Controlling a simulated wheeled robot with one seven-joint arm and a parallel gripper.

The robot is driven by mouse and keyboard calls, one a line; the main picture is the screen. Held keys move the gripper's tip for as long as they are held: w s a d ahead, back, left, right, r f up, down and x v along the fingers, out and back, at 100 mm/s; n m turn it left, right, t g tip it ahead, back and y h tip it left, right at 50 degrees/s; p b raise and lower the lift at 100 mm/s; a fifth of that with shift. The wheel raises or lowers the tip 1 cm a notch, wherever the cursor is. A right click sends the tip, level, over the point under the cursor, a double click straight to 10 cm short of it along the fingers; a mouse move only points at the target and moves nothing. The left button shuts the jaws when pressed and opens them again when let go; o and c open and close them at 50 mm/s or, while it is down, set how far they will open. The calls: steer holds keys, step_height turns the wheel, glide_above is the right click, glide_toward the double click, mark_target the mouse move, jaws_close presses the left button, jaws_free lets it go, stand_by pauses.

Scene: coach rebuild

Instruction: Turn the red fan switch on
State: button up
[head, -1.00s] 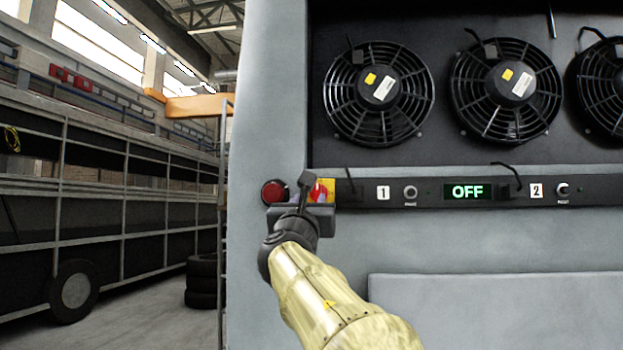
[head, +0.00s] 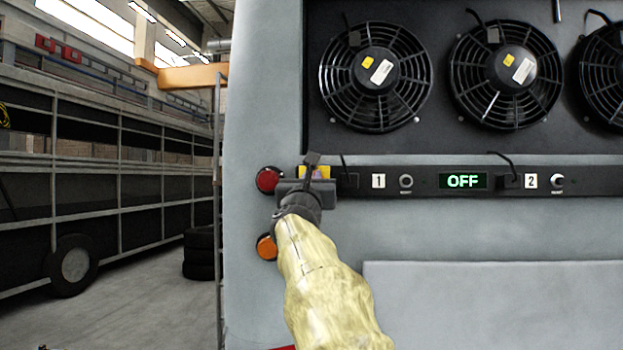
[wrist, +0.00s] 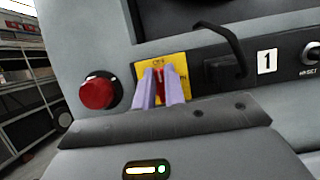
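The red fan switch (wrist: 159,75) sits on a yellow plate (wrist: 178,67) at the left end of the black control strip. In the head view the yellow plate (head: 323,172) shows above my gripper, which hides most of the switch. My gripper (wrist: 160,84) has its two purple fingers on either side of the red handle, with a narrow gap between them. Whether they press on the handle cannot be told. The display (head: 463,181) on the strip reads OFF in green.
A round red button (wrist: 97,92) is just left of the plate, and an orange button (head: 266,247) is below it. A black cable loop (wrist: 226,45) is close on the right. Several fans (head: 376,76) are above the strip.

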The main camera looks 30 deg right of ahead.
jaws_close()
steer(key=shift+m+g+h, duration=0.3)
steer(key=shift+m, duration=0.3)
steer(key=m+g+h, duration=0.1)
steer(key=m+g, duration=0.1)
steer(key=m, duration=0.3)
steer(key=m+g+h, duration=0.1)
steer(key=m+g, duration=0.1)
steer(key=m, duration=0.2)
steer(key=m+g+h, duration=0.1)
steer(key=m+g, duration=0.1)
steer(key=m, duration=0.3)
steer(key=shift+s+d+m, duration=0.15)
steer(key=shift+d+m, duration=0.05)
steer(key=shift+m, duration=0.1)
steer(key=shift+f+m+g+y+p, duration=0.1)
steer(key=shift+m+g+y+p, duration=0.2)
steer(key=shift+m, duration=0.85)
steer(key=shift+f+m+g+y+p, duration=0.15)
steer(key=shift+m+g+p, duration=0.3)
steer(key=shift+m, duration=0.65)
steer(key=shift+f+m+g+y+p, duration=0.15)
steer(key=shift+m+g, duration=0.3)
steer(key=shift+m, duration=0.7)
steer(key=o, duration=0.7)
jaws_free()
steer(key=shift+c, duration=0.2)
steer(key=shift+s, duration=0.1)
